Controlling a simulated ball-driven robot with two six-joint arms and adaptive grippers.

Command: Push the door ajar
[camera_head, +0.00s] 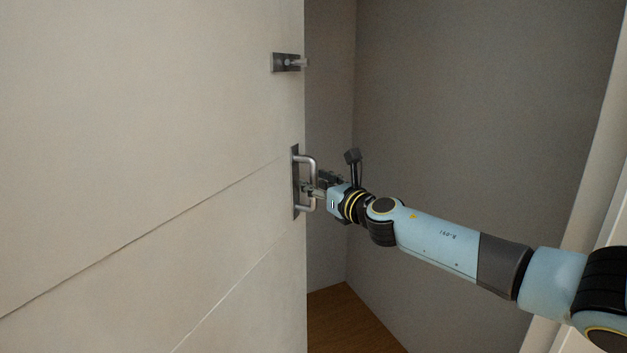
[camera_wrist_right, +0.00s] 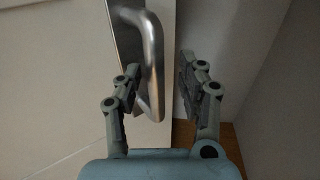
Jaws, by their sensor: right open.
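The door (camera_head: 160,150) is a pale panel with diagonal grooves, filling the left of the head view. It stands partly open, with a gap between its edge and the grey wall. A metal pull handle (camera_head: 313,180) sits on a dark plate near the door's edge. My right gripper (camera_head: 314,190) is at the handle. In the right wrist view the handle (camera_wrist_right: 153,65) passes between the two open fingers (camera_wrist_right: 160,85), closer to the left finger. I cannot tell whether a finger touches it. My left gripper is not in view.
A small latch (camera_head: 288,62) is fixed on the door above the handle. Beyond the gap are grey walls (camera_head: 480,110) and a brown wooden floor (camera_head: 350,320). A pale frame (camera_head: 590,160) stands at the right. The space behind the door's edge looks clear.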

